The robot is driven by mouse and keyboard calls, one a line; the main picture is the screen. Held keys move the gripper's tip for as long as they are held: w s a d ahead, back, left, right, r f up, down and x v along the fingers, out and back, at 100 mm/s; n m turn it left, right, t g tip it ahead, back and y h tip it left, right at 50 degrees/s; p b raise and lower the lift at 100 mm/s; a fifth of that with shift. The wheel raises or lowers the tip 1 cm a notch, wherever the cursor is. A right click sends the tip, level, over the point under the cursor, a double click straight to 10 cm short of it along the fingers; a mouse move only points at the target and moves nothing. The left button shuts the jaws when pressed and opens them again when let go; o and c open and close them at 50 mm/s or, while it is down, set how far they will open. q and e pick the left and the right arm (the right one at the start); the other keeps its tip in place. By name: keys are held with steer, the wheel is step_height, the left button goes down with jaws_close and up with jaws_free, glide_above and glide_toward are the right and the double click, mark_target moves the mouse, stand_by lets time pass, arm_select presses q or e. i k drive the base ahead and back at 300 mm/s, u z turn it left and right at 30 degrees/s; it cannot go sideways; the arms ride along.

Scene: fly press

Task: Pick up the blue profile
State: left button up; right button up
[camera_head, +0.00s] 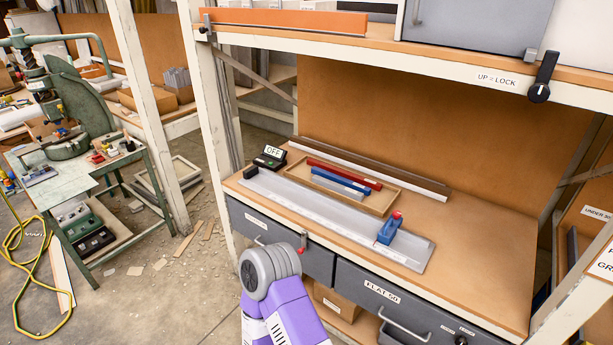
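The blue profile (341,180) is a thin blue bar lying in a shallow wooden tray (380,209) on the bench. It lies between a red profile (343,173) behind it and a pale grey profile (337,187) in front. Nothing is touching it from above. One of my purple arms comes up from the bottom edge, showing a grey rounded joint in front of the drawers. No gripper fingers are visible, and I cannot tell which arm it is. Neither gripper shows.
A long metal rail (320,213) with a blue, red-topped stop (389,228) runs in front of the tray. A small "OFF" sign box (270,157) stands left. An upper shelf (460,65) overhangs the bench. Bench top (478,235) right of the tray is clear.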

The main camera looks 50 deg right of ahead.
mark_target(316, 170)
steer(key=u, duration=0.1)
steer(key=i, duration=1.85)
steer(key=z, duration=1.4)
steer(key=i, duration=0.9)
steer(key=z, duration=0.95)
